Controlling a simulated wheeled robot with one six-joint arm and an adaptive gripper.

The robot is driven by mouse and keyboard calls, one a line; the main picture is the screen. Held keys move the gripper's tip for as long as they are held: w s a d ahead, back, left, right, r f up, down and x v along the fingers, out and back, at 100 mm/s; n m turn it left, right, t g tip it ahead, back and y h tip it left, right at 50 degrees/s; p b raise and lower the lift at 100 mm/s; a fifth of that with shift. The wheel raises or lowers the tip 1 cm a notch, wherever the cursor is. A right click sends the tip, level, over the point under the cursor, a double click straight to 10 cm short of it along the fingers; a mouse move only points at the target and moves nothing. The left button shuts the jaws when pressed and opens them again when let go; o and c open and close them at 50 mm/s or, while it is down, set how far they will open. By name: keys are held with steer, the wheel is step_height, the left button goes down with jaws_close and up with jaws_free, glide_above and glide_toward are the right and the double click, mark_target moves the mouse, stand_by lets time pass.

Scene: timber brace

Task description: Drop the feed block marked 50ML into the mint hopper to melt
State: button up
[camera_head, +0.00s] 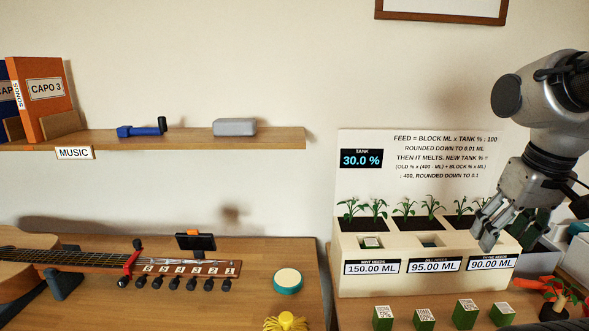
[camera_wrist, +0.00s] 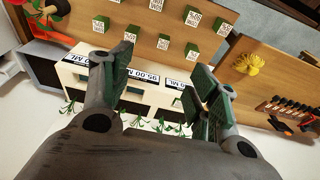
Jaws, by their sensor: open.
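The cream planter (camera_head: 345,285) has three hopper openings. The left one, the mint hopper (camera_head: 390,243), reads "MINT NEEDS 150.00 ML"; a block with a pale marked top (camera_head: 371,242) sits in it. The middle and right labels read 95.00 ML and 90.00 ML. Several green feed blocks with white printed tops stand on the table in front, such as these (camera_head: 383,318) (camera_head: 466,313); their print is too small to read, so I cannot tell which is 50ML. My gripper (camera_head: 503,238) is open and empty above the planter's right end, partly hiding it. The wrist view shows its spread fingers (camera_wrist: 166,68) over the planter.
The tank display (camera_head: 361,158) reads 30.0 %, on a board with the feed formula. A guitar (camera_head: 90,262), a teal round tin (camera_head: 288,281) and a yellow object (camera_head: 286,322) lie left. A shelf (camera_head: 280,140) hangs upper left.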

steer(key=shift+s+r+t, duration=0.9)
steer(key=shift+s+r, duration=0.1)
steer(key=shift+r, duration=0.25)
